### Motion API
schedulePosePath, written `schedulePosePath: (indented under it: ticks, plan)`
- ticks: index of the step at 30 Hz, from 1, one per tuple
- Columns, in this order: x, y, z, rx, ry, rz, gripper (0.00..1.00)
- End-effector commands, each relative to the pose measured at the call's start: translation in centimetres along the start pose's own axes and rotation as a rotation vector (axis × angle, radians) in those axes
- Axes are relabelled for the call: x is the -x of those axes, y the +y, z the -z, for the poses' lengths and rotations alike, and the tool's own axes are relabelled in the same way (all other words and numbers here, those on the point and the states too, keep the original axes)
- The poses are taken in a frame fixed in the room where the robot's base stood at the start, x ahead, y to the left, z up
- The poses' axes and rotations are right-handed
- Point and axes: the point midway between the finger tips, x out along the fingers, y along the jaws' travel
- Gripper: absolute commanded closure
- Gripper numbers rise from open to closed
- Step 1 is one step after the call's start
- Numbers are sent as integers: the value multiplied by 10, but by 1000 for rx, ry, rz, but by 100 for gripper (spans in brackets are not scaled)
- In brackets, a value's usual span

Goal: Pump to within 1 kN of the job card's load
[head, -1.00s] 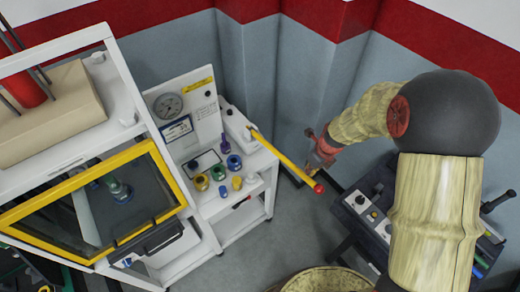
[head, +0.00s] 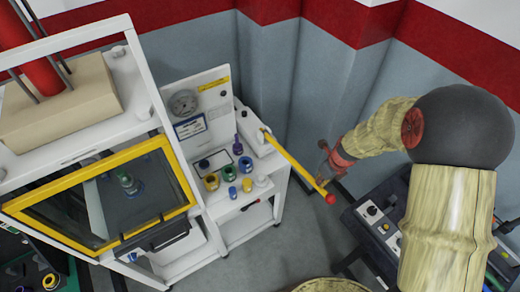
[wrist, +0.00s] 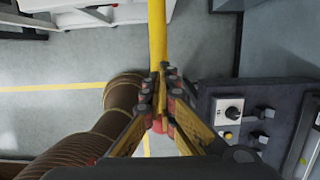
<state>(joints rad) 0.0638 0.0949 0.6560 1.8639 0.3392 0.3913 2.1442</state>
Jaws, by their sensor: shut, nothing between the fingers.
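The yellow pump lever (head: 297,168) slants down to the right from the white pump body (head: 254,138) and ends in a red knob (head: 330,199). My gripper (head: 325,174) is shut with nothing between its fingers, close to the lever's outer end. In the wrist view the gripper (wrist: 161,88) is in line with the lever (wrist: 157,30), over its end; whether they touch is unclear. The round pressure gauge (head: 184,103) is on the white panel; its needle is too small to read. A blue-edged card (head: 190,127) below it is illegible.
The white press frame (head: 150,90) with a yellow-framed guard (head: 100,192) stands at left. Several coloured pots, one a yellow pot (head: 211,182), stand on the bench by the pump. A dark control box (head: 372,212) stands right of the lever. Grey floor lies between.

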Motion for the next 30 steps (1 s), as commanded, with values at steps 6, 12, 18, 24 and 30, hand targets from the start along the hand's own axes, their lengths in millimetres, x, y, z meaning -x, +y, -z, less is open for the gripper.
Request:
schedulePosePath:
  ticks: [6, 12, 18, 24, 30]
  plan:
    - [-41, 1, 10, -1, 2, -2, 100]
    - [-76, 1, 19, -1, 3, -2, 100]
    - [-110, 1, 27, 0, 3, -2, 100]
    - [-122, 1, 30, -1, 2, -2, 100]
    - [-121, 1, 30, -1, 2, -2, 100]
